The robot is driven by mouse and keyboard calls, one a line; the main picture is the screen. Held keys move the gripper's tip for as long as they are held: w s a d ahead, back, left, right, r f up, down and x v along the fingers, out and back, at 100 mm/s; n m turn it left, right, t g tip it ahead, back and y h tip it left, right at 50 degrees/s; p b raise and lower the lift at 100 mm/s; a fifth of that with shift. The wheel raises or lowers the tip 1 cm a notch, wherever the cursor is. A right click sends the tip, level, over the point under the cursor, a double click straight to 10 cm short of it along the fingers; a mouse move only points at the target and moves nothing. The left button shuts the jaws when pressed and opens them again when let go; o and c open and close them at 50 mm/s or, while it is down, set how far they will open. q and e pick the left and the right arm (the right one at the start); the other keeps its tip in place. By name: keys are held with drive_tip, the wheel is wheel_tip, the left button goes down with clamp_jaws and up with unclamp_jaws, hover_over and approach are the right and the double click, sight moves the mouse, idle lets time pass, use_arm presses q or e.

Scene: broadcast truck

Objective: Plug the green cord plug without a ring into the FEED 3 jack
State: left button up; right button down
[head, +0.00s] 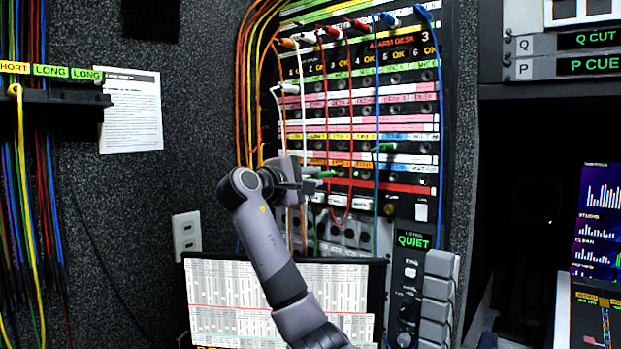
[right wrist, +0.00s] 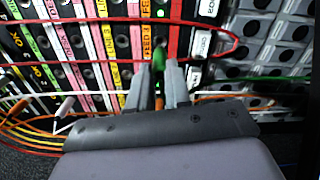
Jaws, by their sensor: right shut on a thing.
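My right gripper (head: 312,179) is at the lower rows of the patch panel and shut on a green plug (head: 324,174). In the right wrist view the green plug (right wrist: 158,62) stands between the two fingertips (right wrist: 157,70), pointing at the panel. I cannot tell whether its tip is in a jack, and no ring on it can be made out. An orange FEED 3 label (right wrist: 147,42) shows just beyond the fingers; its jack is not clear behind the plug. A second green plug (head: 385,148) sits in the panel further right. My left gripper is not in view.
The patch panel (head: 358,187) carries several red, white, orange and blue cords. A red cord (right wrist: 225,28) loops close by the fingers. A monitor (head: 222,300) stands below my arm, with a QUIET box (head: 411,241) to its right. Spare cords hang at the far left.

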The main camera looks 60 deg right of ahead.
idle(0.3)
drive_tip(key=shift+p+x, duration=0.45)
drive_tip(key=shift+x, duration=1.6)
drive_tip(key=c, duration=1)
unclamp_jaws()
drive_tip(key=shift+b+v, duration=0.6)
drive_tip(key=shift+v, duration=2.95)
